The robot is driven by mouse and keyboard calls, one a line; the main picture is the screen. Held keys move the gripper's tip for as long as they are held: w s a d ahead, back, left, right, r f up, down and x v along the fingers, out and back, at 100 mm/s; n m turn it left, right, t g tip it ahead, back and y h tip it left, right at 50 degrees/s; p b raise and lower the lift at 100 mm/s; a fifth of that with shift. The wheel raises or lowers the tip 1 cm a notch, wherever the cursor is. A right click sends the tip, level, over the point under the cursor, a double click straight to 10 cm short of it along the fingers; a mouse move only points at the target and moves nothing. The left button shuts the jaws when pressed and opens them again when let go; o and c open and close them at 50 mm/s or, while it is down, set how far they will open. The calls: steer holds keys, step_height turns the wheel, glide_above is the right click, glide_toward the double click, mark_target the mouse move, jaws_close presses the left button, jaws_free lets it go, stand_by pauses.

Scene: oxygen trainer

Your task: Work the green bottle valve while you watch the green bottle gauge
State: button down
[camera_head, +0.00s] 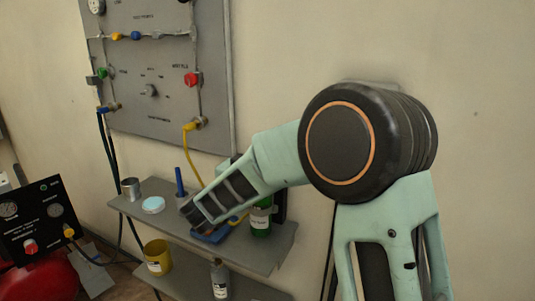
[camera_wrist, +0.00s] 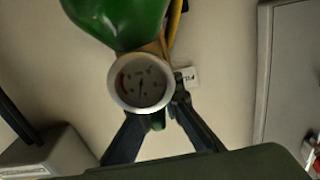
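In the wrist view the green bottle (camera_wrist: 118,18) fills the top, with its round white-rimmed gauge (camera_wrist: 141,84) below it. The gauge's dark needle seems to point down; its numbers are too small to read. A small green piece (camera_wrist: 157,121), likely the green bottle valve, shows just below the gauge, between the dark fingers of my gripper (camera_wrist: 158,106). The gauge hides the left fingertip, so whether the fingers touch the valve is unclear. In the head view the green bottle (camera_head: 261,222) stands on the shelf, partly behind my arm; its gauge and valve are not distinguishable there.
The grey shelf (camera_head: 262,258) also holds a metal cup (camera_head: 131,188), a white-blue round lid (camera_head: 153,205) and a blue item (camera_head: 210,236). A yellow tub (camera_head: 157,257) and grey bottle (camera_head: 219,279) stand lower. A grey valve panel (camera_head: 160,85) hangs above with hoses.

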stand_by(0.3)
steer(key=c, duration=2.1)
jaws_free()
steer(key=v, duration=1.2)
steer(key=shift+a, duration=0.1)
